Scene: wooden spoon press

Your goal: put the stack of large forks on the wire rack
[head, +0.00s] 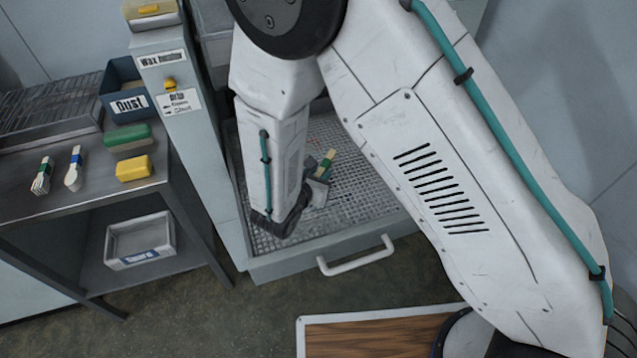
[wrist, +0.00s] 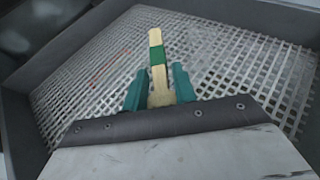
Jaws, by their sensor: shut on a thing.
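My gripper (head: 320,180) is shut on a pale wooden stack with a green band (head: 327,160), which looks like the stack of large forks. In the wrist view the stack (wrist: 156,47) stands out between the teal fingers (wrist: 160,88); its gripped end is partly hidden, and I cannot make out tines. The gripper and stack are over the mesh floor of an open drawer (head: 360,190); I cannot tell whether they touch it. The wire rack (head: 45,105) stands at the back of the steel table at left, apart from my gripper.
On the steel table (head: 95,215) lie two banded wooden utensil stacks (head: 43,177) (head: 74,170), a green block (head: 127,137), a yellow block (head: 134,168) and a blue dust bin (head: 125,92). A grey cabinet post (head: 185,150) stands between table and drawer. A white bin (head: 140,240) sits on the lower shelf.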

